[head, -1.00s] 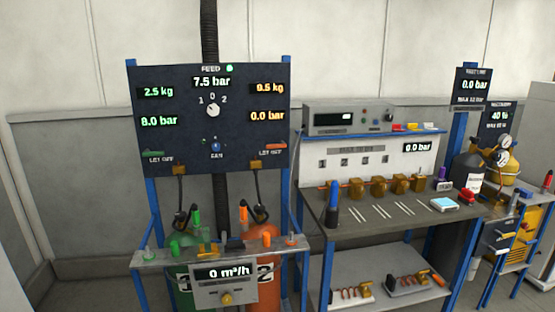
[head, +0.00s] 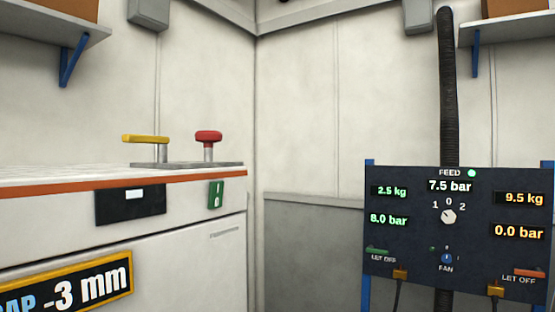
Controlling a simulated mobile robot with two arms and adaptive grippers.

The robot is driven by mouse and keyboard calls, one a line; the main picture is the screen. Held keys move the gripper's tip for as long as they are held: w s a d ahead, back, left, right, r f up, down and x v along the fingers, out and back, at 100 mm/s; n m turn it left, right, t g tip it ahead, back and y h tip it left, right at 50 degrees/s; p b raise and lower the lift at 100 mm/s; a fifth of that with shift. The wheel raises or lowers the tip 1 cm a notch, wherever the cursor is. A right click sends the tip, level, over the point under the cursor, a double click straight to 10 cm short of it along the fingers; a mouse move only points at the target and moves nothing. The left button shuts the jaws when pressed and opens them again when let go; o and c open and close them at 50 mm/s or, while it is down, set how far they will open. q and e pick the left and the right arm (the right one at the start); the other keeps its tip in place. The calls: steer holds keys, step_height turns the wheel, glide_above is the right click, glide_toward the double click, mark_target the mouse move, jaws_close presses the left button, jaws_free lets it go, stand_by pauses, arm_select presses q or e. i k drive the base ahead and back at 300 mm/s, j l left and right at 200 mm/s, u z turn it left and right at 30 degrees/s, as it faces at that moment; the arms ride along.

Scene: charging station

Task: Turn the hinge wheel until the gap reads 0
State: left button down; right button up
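The gap sign (head: 75,288) at the lower left of the head view is yellow-framed and reads -3 mm; its left part is cut off. It is on the front of a white cabinet (head: 180,255). On the cabinet's top, a yellow lever-like handle (head: 146,140) and a red knob on a post (head: 208,138) stand on a grey plate. I cannot tell whether either one is the hinge wheel; nothing else in view is clearly a wheel. Neither of my grippers is in view.
A dark feed panel (head: 420,270) with readouts of 7.5 bar, 8.0 bar and 0.0 bar stands at the right. A black hose (head: 447,90) rises behind it. Shelves on blue brackets (head: 75,55) hang high on the walls. A bare wall corner lies between cabinet and panel.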

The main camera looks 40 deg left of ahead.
mark_target(208, 138)
steer(key=u, duration=1.35)
